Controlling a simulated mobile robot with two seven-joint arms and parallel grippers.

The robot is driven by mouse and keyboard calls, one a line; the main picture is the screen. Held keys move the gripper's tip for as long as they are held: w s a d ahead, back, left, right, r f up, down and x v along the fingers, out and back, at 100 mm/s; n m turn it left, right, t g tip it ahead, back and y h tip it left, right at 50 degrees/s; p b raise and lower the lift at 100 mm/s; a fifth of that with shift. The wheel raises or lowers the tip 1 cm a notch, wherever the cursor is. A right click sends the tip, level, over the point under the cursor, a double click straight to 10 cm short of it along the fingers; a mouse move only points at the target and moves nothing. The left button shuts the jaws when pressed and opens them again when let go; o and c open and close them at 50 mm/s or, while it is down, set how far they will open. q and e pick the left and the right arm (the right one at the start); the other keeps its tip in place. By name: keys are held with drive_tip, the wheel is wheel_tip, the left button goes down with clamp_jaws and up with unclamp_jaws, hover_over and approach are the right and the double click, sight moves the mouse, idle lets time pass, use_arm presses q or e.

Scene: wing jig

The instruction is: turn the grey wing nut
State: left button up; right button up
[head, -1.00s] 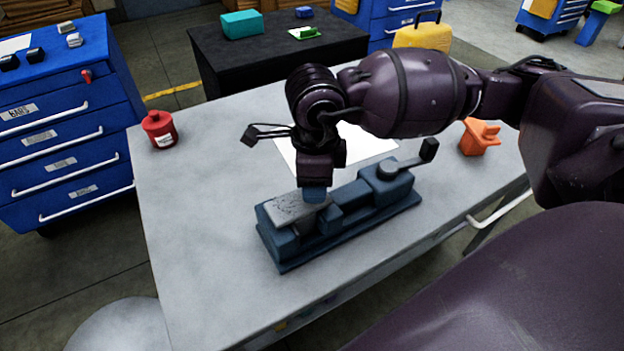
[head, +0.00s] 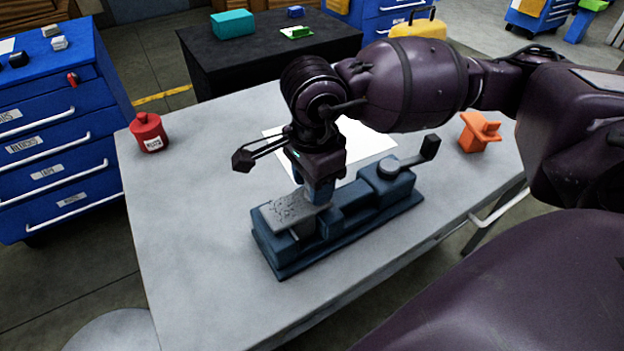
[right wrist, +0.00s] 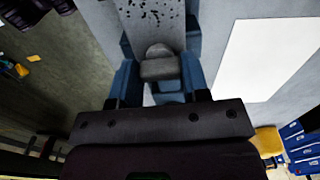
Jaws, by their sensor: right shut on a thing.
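The blue jig (head: 372,219) lies on the grey workbench, with a speckled grey plate (head: 288,212) at its left end. The plate also shows at the top of the right wrist view (right wrist: 152,18). The grey wing nut (right wrist: 158,66) stands at the plate's near edge in that view, between the two blue fingers. In the head view the wing nut is hidden behind my right gripper (head: 320,192), which points down onto the jig by the plate. The right gripper is shut on the wing nut. My left gripper is in neither view.
A dark lever (head: 430,147) sticks up at the jig's right end. A white sheet (head: 360,150) lies behind the jig. An orange part (head: 478,132) stands at right and a red can (head: 149,132) at left.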

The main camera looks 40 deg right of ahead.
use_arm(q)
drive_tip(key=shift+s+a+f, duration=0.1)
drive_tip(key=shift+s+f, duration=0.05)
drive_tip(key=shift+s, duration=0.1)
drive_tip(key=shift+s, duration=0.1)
use_arm(e)
drive_tip(key=o, duration=0.9)
drive_tip(key=shift+r, duration=0.1)
drive_tip(key=shift+r, duration=0.3)
use_arm(q)
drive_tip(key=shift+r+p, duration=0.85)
drive_tip(key=shift+p, duration=0.1)
use_arm(e)
wheel_tip(320, 180, up, 10)
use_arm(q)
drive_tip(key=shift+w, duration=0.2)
use_arm(e)
drive_tip(key=shift+s, duration=0.1)
